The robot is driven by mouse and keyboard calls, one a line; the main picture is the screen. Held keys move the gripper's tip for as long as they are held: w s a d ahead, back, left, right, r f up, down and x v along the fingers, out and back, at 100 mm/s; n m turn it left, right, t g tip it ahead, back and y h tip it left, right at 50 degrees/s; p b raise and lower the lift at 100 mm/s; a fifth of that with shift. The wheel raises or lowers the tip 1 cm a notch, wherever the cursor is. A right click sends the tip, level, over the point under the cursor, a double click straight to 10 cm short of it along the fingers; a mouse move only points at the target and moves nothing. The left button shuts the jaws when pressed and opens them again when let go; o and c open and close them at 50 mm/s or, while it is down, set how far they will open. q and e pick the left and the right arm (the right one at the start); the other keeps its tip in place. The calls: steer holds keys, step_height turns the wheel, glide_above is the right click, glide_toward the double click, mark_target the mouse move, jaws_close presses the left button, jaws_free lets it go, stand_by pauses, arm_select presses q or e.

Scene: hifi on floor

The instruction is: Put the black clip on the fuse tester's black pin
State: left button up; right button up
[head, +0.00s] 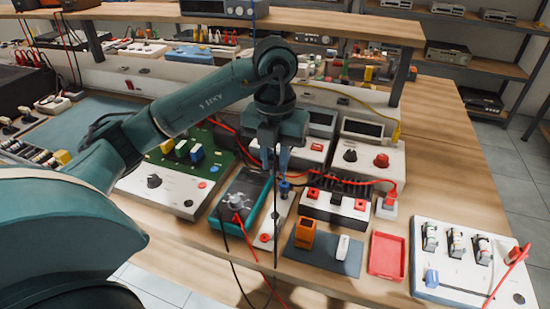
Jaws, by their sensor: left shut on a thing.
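My left gripper (276,172) points down over the middle of the bench, shut on a small dark piece. The fingers mostly hide this piece, and I cannot tell for certain that it is the black clip. Just below the fingertips is a narrow white panel (275,217) with a red post (265,238) near its front end. A dark blue post-like part (284,188) is by the fingertips; I cannot tell whether they touch. No part can be clearly read as the fuse tester's black pin. My right gripper is not in view.
A teal-edged meter (258,207) with black and red leads lies left of the panel. A white box with red and black parts (322,208) stands close right. In front are a dark mat (322,257), a red tray (387,255) and a white switch board (458,282).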

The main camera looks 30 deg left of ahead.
mark_target(275, 158)
arm_select(q)
steer(key=shift+r+p, duration=1.5)
steer(key=shift+r, duration=0.45)
